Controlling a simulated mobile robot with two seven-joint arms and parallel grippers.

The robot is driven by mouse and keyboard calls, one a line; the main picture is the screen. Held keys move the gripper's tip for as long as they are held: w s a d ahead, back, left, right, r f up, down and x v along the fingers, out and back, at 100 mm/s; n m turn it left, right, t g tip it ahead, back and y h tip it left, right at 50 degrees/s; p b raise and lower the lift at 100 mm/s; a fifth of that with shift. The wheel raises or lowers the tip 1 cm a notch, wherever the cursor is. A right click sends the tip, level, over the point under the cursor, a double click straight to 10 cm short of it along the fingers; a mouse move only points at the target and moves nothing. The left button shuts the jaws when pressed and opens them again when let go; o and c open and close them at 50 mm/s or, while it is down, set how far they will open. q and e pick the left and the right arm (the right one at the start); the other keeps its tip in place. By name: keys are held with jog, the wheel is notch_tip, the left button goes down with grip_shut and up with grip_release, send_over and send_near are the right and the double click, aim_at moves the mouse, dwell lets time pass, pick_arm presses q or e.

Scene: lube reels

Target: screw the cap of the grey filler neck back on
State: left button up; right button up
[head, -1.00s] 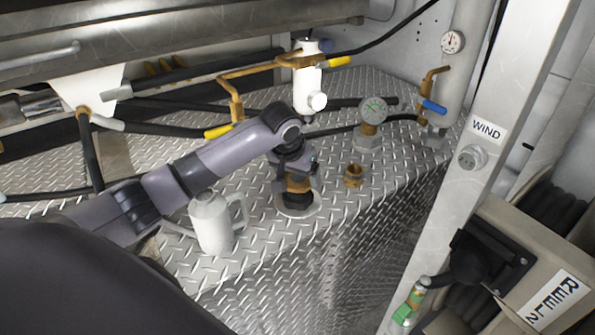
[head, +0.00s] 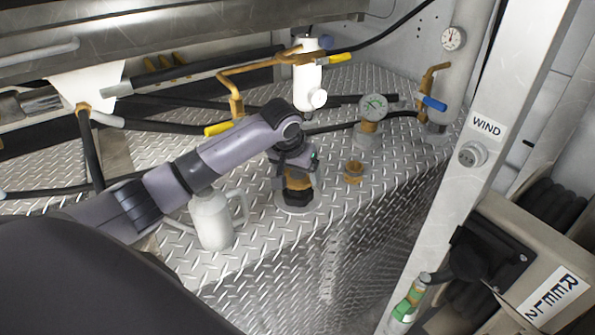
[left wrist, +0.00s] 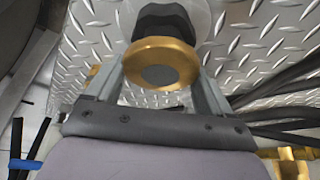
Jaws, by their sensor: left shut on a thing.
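My left gripper (head: 298,181) comes down from above onto the grey filler neck (head: 296,206), whose round flange lies on the checker plate. It is shut on the cap (head: 297,198), a black ribbed piece with a brass-coloured disc above it. In the left wrist view the cap's brass disc with a grey centre (left wrist: 160,62) sits between the two fingers, with the black part (left wrist: 165,22) beyond it. The cap is upright over the neck. The joint between cap and neck is hidden, so I cannot tell how far it is seated. My right gripper is out of view.
A white jug (head: 212,221) stands left of the neck. Pipes with yellow-handled valves and a white filter (head: 307,83) are behind. The plate's front edge drops away nearby.

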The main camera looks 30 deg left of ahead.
pick_arm(q)
jog(key=shift+f, duration=0.5)
dwell(0.4)
jog(key=m+h, duration=0.1)
jog(key=m, duration=0.2)
jog(key=shift+a, duration=0.1)
jog(key=shift+m+h, duration=0.5)
jog(key=shift+m, duration=0.5)
jog(key=m+h, duration=0.1)
jog(key=m, duration=0.2)
jog(key=shift+g, duration=0.3)
jog(key=shift+m+g+h, duration=0.3)
jog(key=shift+m+h, duration=0.1)
jog(key=shift+m, duration=0.7)
jog(key=shift+w, duration=0.1)
